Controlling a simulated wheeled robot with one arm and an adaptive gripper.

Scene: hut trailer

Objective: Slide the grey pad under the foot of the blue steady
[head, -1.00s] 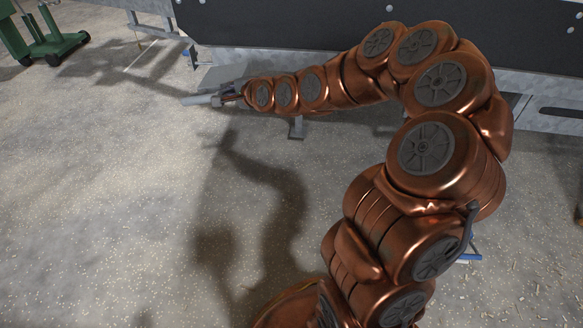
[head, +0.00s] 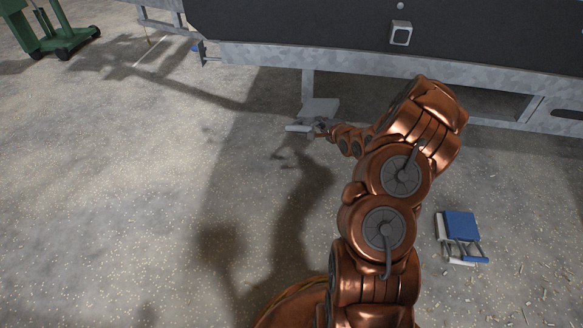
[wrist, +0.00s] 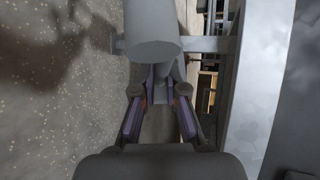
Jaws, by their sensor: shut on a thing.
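My gripper (head: 322,127) is low, in front of the trailer's lower rail, shut on a grey cylindrical grip (head: 298,128). In the wrist view the grip (wrist: 153,35) runs between the fingers. The flat grey pad (head: 320,107) shows just behind my gripper; its join to the grip is unclear. The pad overlaps the lower end of a grey leg (head: 307,83) in the head view, hiding that leg's foot. I cannot tell whether they touch. A small blue part (head: 195,48) by a thin leg at the far left may be the blue steady.
The trailer's galvanised rail (head: 260,57) and dark wall run across the back. A blue-topped step (head: 461,225) stands on the floor at right. A green trolley (head: 55,40) is at far left. The concrete floor at left is clear.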

